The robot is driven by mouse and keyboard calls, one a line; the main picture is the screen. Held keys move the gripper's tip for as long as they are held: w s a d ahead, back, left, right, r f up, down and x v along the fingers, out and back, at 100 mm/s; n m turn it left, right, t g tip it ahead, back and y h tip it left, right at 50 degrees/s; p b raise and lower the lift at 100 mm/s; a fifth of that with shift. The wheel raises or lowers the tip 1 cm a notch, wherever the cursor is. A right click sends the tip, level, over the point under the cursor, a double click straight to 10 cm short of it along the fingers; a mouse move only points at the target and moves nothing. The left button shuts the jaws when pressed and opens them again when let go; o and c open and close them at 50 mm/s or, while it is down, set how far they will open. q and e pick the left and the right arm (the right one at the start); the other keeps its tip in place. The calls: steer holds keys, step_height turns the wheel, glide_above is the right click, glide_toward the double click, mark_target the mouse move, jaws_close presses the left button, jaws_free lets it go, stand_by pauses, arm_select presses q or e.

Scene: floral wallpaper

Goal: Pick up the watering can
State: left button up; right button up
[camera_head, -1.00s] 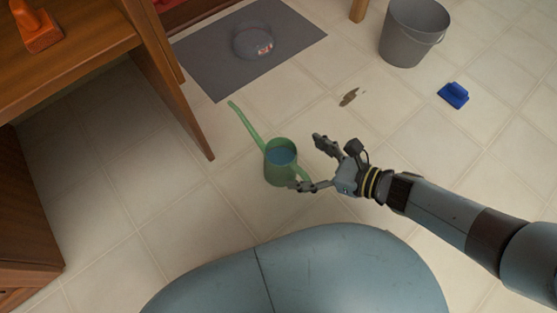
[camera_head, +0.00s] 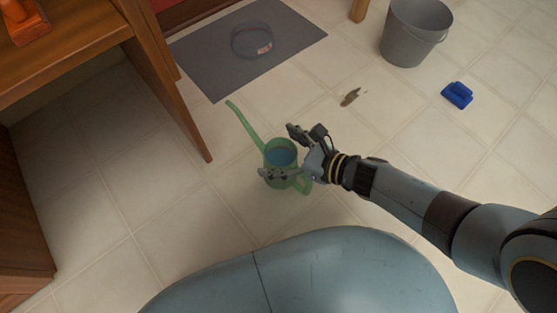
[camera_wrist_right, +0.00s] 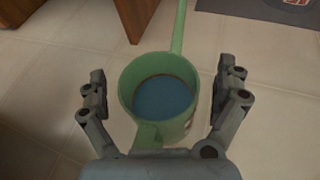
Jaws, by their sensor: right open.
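The green watering can (camera_head: 272,157) stands upright on the tiled floor with blue water inside. Its long spout points to the upper left in the head view, and its handle is at the lower right. My right gripper (camera_head: 278,152) is open around the can, one finger on the far side and one in front of it. In the right wrist view the can (camera_wrist_right: 140,82) sits between the two spread fingers of the gripper (camera_wrist_right: 165,92), with a gap visible on each side. Part of the handle is hidden behind the gripper's palm. My left gripper is not in view.
A grey mat (camera_head: 205,65) with a clear round bowl (camera_head: 251,40) lies beyond the can. A grey bucket (camera_head: 410,38) and a blue brush-like object (camera_head: 457,95) stand at the right. A brown stain (camera_head: 350,97) marks the floor. A wooden desk (camera_head: 160,85) is at the left.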

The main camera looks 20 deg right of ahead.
steer(key=c, duration=1.6)
steer(key=shift+c, duration=0.7)
steer(key=shift+r, duration=0.1)
